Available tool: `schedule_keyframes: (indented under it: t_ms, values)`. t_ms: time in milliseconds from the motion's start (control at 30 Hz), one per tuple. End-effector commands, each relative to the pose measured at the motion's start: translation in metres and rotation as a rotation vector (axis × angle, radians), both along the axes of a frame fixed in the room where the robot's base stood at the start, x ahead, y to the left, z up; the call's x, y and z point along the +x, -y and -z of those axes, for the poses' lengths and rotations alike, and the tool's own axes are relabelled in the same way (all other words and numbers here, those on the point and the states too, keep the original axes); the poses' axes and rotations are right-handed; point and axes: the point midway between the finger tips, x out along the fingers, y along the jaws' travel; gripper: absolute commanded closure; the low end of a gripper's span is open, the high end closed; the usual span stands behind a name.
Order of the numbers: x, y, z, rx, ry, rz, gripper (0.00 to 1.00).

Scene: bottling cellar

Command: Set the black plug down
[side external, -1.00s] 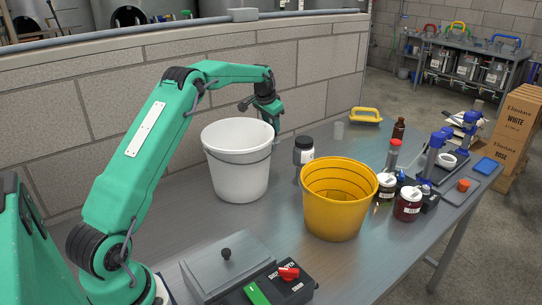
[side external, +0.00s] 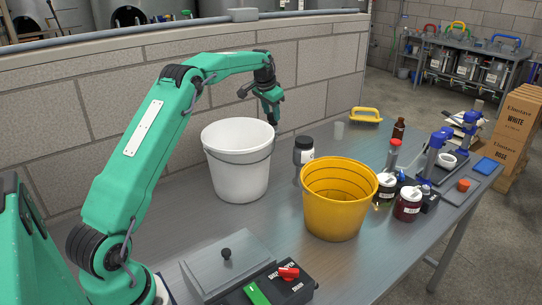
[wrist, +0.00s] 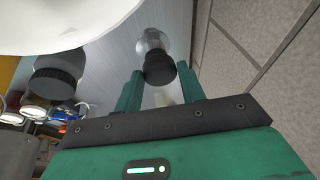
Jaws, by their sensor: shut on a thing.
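My gripper (side external: 272,116) is raised behind the right rim of the white bucket (side external: 240,170) in the side view, pointing down. In the wrist view my gripper (wrist: 160,80) is shut on a round black plug (wrist: 160,67), which sits between the two green fingertips. A clear glass vessel (wrist: 153,40) shows beyond the plug in the wrist view, apparently standing on the table. In the side view the plug is too small to make out clearly at the dark fingertips.
A black-capped bottle (side external: 304,152) and a yellow bucket (side external: 338,210) stand right of the white bucket. Several jars and bottles (side external: 408,202) crowd the table's right. A block wall (side external: 310,85) runs behind. The metal tabletop (side external: 285,200) is bare between the buckets.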

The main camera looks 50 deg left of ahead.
Motion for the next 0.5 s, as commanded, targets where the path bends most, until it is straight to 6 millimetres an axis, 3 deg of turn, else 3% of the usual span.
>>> schedule_keyframes:
  t_ms: [167, 500]
  values:
    - [0.0, 0.0, -0.009, 0.001, 0.002, 0.0, 0.99]
    - [0.0, 0.0, -0.045, 0.002, 0.003, 0.0, 0.99]
